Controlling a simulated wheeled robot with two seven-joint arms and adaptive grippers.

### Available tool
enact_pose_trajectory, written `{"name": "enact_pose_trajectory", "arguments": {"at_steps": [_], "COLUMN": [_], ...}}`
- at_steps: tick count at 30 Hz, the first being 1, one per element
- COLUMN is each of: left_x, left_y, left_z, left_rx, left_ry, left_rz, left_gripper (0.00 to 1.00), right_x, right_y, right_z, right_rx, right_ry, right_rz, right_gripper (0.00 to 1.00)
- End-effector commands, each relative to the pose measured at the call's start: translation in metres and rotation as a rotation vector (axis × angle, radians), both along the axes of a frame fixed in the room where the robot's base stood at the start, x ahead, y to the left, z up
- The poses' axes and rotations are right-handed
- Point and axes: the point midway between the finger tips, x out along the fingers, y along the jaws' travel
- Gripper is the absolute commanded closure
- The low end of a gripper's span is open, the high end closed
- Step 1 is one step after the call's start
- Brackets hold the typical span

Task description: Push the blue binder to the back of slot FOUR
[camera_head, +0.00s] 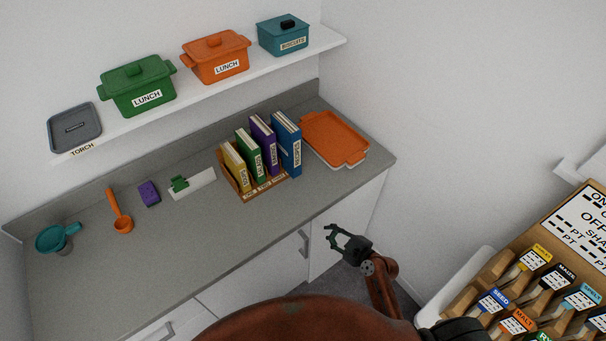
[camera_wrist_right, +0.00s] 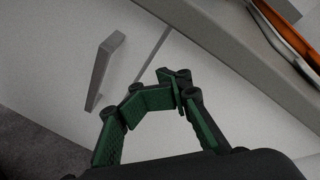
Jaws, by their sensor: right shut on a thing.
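The blue binder (camera_head: 287,144) stands upright in the rightmost slot of a wooden rack (camera_head: 229,179) on the grey counter. Its spine seems to sit a little further forward than the others. Purple (camera_head: 264,147), green (camera_head: 249,156) and yellow (camera_head: 234,167) binders stand to its left. My right gripper (camera_head: 331,237) is in front of the counter, below and right of the rack, clear of the binders. In the right wrist view, its green fingers (camera_wrist_right: 177,92) meet at the tips, with no object visible between them.
An orange tray (camera_head: 334,137) lies right of the rack, near the wall. A white holder (camera_head: 193,184), purple sponge (camera_head: 149,193), orange scoop (camera_head: 120,213) and teal cup (camera_head: 57,237) are on the left. A shelf (camera_head: 205,95) hangs above. A drawer handle (camera_wrist_right: 103,72) is near my gripper.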

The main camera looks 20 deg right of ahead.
Motion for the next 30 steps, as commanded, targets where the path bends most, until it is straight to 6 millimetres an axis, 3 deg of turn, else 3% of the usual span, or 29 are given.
{"name": "enact_pose_trajectory", "arguments": {"at_steps": [1, 3, 7, 11, 18, 23, 30], "left_x": [-0.012, -0.022, -0.030, -0.026, 0.001, 0.003, -0.010], "left_y": [0.004, 0.009, 0.014, 0.015, 0.012, 0.008, 0.007], "left_z": [0.001, 0.001, 0.001, 0.001, 0.003, 0.005, 0.006], "left_rx": [0.005, 0.010, 0.015, 0.016, 0.011, 0.008, 0.007], "left_ry": [0.014, 0.028, 0.038, 0.032, -0.003, -0.005, 0.011], "left_rz": [0.003, 0.006, 0.010, 0.010, 0.004, 0.004, 0.005], "left_gripper": [0.60, 0.60, 0.60, 0.60, 0.60, 0.60, 0.60], "right_x": [0.005, 0.010, 0.024, 0.040, 0.059, 0.076, 0.121], "right_y": [0.005, 0.011, 0.013, 0.007, -0.003, 0.002, 0.018], "right_z": [0.031, 0.067, 0.102, 0.115, 0.129, 0.130, 0.130], "right_rx": [0.067, 0.168, 0.388, 0.596, 0.849, 0.865, 0.863], "right_ry": [-0.026, -0.048, -0.057, -0.048, -0.036, -0.035, -0.036], "right_rz": [-0.006, -0.011, -0.063, -0.132, -0.208, -0.211, -0.211], "right_gripper": [1.00, 1.00, 1.00, 1.00, 1.00, 1.00, 1.00]}}
